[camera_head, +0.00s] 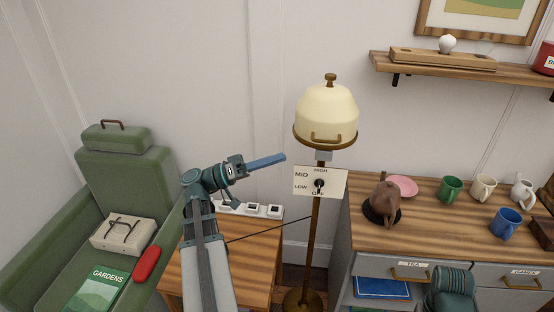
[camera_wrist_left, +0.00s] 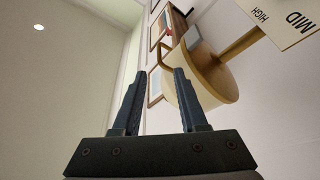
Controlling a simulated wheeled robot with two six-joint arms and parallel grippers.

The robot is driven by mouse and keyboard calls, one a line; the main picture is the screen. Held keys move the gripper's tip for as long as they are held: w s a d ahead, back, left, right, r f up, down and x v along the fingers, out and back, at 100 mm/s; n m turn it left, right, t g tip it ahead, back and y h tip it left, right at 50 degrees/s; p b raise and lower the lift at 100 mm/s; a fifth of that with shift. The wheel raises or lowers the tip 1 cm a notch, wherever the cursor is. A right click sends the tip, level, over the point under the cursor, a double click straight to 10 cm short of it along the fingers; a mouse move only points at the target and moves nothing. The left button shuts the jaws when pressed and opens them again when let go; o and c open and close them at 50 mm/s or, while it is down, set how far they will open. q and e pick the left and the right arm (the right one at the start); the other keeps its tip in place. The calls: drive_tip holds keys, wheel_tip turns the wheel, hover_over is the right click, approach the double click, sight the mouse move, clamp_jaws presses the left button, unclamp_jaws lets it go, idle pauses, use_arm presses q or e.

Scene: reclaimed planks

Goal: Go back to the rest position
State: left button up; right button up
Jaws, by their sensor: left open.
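My left gripper (camera_head: 282,157) is raised in the middle of the head view, its fingers pointing right toward the lamp's stem and shade. In the left wrist view the two dark fingers of my left gripper (camera_wrist_left: 156,75) stand apart with nothing between them. The gripper looks empty and apart from the lamp.
A floor lamp with a cream shade (camera_head: 327,108) and a dial panel (camera_head: 304,189) stands just right of my left gripper. A small wooden table (camera_head: 255,248) is below my arm. A green armchair (camera_head: 125,178) is at left, a sideboard (camera_head: 440,247) with cups at right.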

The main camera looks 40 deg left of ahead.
use_arm(q)
drive_tip(key=w+d+f+g+p, duration=0.1)
drive_tip(key=w+d+f+g, duration=0.2)
drive_tip(key=d, duration=0.4)
drive_tip(key=w+d+f+g+y, duration=0.1)
drive_tip(key=d+f+g, duration=0.25)
drive_tip(key=d, duration=0.25)
drive_tip(key=w+d+f+g+p, duration=0.1)
drive_tip(key=w+d+f+g, duration=0.2)
drive_tip(key=d, duration=0.4)
drive_tip(key=s+d+f+m+g+y+p, duration=0.1)
drive_tip(key=s+d+f+g+y, duration=0.2)
drive_tip(key=s+d+f+y, duration=0.2)
drive_tip(key=s+d+f+m+g+y+p, duration=0.2)
drive_tip(key=s+d+f+y, duration=0.3)
drive_tip(key=d+f+y, duration=0.3)
drive_tip(key=shift+d+f+m+g+y, duration=0.25)
drive_tip(key=shift+d+g+y, duration=0.6)
drive_tip(key=shift+d, duration=1.15)
